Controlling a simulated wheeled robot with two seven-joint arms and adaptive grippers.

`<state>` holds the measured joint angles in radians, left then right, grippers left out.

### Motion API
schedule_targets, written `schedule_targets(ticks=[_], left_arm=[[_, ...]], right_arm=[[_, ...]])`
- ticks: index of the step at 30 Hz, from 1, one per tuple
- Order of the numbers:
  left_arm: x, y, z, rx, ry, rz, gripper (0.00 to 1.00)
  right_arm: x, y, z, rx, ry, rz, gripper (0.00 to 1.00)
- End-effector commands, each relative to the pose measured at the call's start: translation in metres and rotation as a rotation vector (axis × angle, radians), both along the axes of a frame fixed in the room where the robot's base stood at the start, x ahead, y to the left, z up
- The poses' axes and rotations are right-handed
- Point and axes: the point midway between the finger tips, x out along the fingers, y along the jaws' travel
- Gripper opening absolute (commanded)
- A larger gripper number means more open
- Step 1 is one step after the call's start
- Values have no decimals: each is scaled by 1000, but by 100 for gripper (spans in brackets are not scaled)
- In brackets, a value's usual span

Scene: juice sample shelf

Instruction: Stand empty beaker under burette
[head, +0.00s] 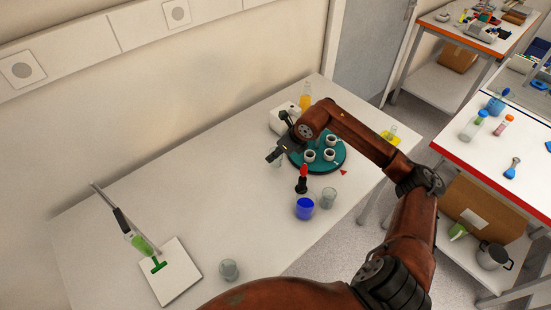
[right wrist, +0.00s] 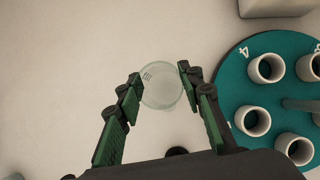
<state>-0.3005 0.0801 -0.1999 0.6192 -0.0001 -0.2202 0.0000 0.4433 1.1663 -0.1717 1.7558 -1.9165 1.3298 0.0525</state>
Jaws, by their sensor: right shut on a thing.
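The clear empty beaker (right wrist: 162,90) is between the fingers of my right gripper (right wrist: 160,75), which is shut on it. In the head view my right gripper (head: 276,153) is beside the teal turntable, and the beaker (head: 276,162) is mostly hidden by it. Whether the beaker touches the table is unclear. The burette (head: 137,242) is on a stand at the left of the table, with a green clamp and a white base plate (head: 181,278). My left gripper is not in view.
A teal turntable (right wrist: 233,80) with several white cups is right of the gripper. A blue-filled beaker (head: 305,208), a clear beaker (head: 328,199) and a red-and-black item (head: 302,180) stand in front. Another clear glass (head: 228,270) stands near the burette base. The middle of the table is clear.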

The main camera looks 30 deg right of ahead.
Motion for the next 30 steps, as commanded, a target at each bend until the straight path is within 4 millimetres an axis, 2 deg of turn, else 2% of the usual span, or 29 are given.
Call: schedule_targets(ticks=[4,10,21,22,30], left_arm=[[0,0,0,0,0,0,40],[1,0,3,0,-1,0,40],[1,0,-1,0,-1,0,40],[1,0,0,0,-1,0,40],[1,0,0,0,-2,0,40]], right_arm=[[8,-2,-11,4,1,-1,12],[7,-2,-38,2,2,-1,12],[7,-3,-44,0,0,0,12],[7,-3,-43,0,0,0,36],[7,-3,-42,1,0,1,52]])
